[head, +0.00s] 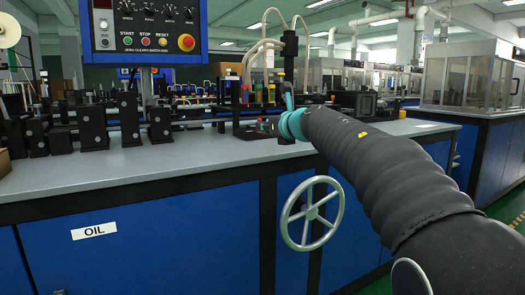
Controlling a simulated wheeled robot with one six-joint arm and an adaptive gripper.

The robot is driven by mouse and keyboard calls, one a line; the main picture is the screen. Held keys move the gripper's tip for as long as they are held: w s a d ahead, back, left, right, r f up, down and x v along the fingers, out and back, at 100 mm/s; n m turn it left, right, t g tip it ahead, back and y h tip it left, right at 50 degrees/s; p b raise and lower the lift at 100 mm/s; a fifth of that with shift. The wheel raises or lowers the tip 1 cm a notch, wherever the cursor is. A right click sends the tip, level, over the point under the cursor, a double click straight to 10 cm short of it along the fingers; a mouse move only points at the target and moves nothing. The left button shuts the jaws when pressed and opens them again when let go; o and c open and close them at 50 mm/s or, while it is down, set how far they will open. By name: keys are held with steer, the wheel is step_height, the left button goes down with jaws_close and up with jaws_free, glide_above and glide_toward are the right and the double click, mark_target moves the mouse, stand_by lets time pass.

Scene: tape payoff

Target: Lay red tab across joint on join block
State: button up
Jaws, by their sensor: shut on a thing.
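My arm reaches in from the lower right to the grey bench top. Its teal wrist ends by a black fixture near the bench's middle. My gripper (286,132) shows only as a small dark shape under the wrist, mostly hidden by it. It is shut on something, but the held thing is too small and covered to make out. A small red spot (264,122) shows just left of the wrist, low on the fixture; I cannot tell whether it is the red tab. I cannot make out the join block or its joint.
Several black blocks on rails (93,121) stand along the left of the bench top (110,170). A blue control panel (143,30) rises behind them. Colored bottles (258,92) and a black post (290,62) stand by the wrist. A handwheel (312,214) juts from the bench front.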

glide_above(262, 154)
step_height(262, 154, down, 3)
steer(key=shift+s+r, duration=0.1)
steer(key=shift+f+b, duration=1.45)
steer(key=shift+f, duration=0.55)
steer(key=shift+f, duration=0.15)
steer(key=o, duration=0.6)
steer(key=shift+o, duration=0.2)
steer(key=shift+r, duration=0.25)
steer(key=b+v, duration=0.1)
steer(key=v, duration=1.1)
steer(key=shift+f, duration=0.15)
steer(key=shift+d, duration=0.1)
